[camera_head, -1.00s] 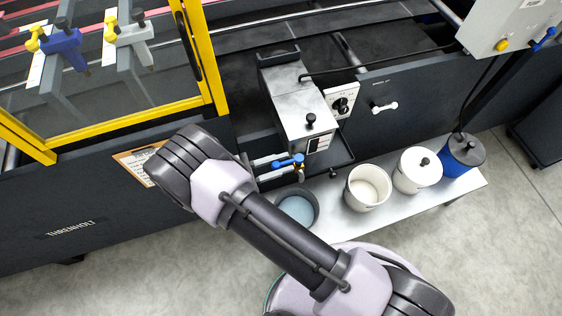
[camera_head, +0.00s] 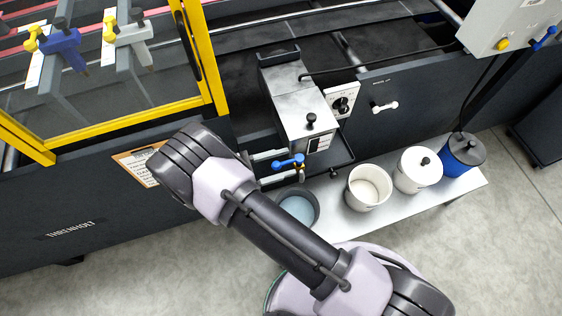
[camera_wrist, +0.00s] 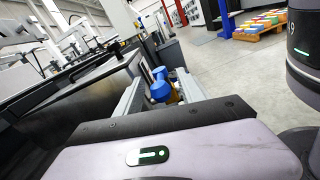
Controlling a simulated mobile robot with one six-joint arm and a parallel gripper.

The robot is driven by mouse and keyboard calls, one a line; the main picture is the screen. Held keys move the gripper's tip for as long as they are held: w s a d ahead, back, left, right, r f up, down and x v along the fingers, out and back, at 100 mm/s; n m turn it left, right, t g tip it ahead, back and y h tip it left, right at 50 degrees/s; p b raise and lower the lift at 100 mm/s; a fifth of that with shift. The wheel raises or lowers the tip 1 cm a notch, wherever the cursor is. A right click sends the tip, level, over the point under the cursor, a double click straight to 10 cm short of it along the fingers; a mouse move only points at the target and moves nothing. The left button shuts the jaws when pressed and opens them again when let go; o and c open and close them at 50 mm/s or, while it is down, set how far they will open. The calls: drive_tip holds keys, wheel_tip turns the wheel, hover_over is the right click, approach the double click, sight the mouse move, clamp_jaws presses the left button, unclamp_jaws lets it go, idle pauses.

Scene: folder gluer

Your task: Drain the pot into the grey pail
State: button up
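The pot (camera_head: 300,98) is a metal box with a black-knobbed lid on the machine's side. A blue valve handle (camera_head: 288,160) sits low on its front, with a bit of brass or yellow below. The grey pail (camera_head: 316,208) stands on the bench under the valve, partly behind my arm; its inside looks blue-grey. My gripper (camera_head: 289,166) is open, its two fingers on either side of the blue handle. In the wrist view the handle (camera_wrist: 161,86) shows between the fingers; whether they touch it I cannot tell. No stream is visible.
A white open bucket (camera_head: 367,188), a white lidded pot (camera_head: 417,170) and a blue canister (camera_head: 462,156) stand on the bench (camera_head: 400,208) to the right. A control dial (camera_head: 342,102) is beside the pot. A clipboard (camera_head: 137,166) hangs left of my wrist.

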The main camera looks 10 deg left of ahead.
drive_tip(key=p+v, duration=0.1)
drive_tip(key=v, duration=1.1)
drive_tip(key=shift+s, duration=0.1)
